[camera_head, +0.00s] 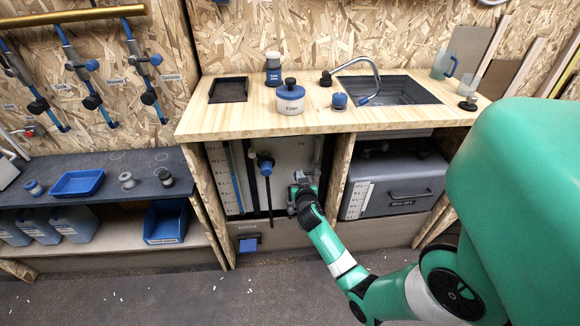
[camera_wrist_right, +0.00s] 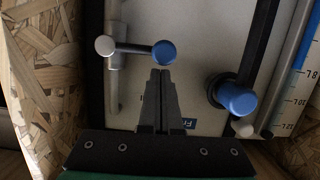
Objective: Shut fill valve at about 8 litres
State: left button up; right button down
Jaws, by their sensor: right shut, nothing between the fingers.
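The fresh-water tank (camera_head: 285,160) stands in the left bay under the counter, with a litre scale (camera_head: 218,172) at its left. In the right wrist view, the blue band on the scale (camera_wrist_right: 305,62) ends near a mark that seems to read 8 L; the digits are tiny. A lever with a blue knob (camera_wrist_right: 163,52) and a pale ball end lies just beyond my right fingertips (camera_wrist_right: 160,72). My right gripper (camera_head: 301,183) is shut and empty, apparently just short of that knob. A second blue knob (camera_wrist_right: 237,97) sits on a black pipe, also in the head view (camera_head: 266,167). My left gripper is out of view.
A wooden post (camera_head: 338,175) separates the tank bay from the grey tank (camera_head: 395,188) at right. The counter (camera_head: 240,118) overhangs both bays. A blue tray (camera_head: 77,184) is on the left shelf.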

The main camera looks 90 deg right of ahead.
notch_tip(320, 180, up, 6)
jog(key=f+p, duration=0.1)
jog(key=p, duration=0.3)
jog(key=f+p+v, duration=0.1)
jog(key=v, duration=0.8)
jog(key=shift+s+a, duration=0.15)
jog(key=shift+a, duration=0.35)
jog(key=shift+r, duration=0.1)
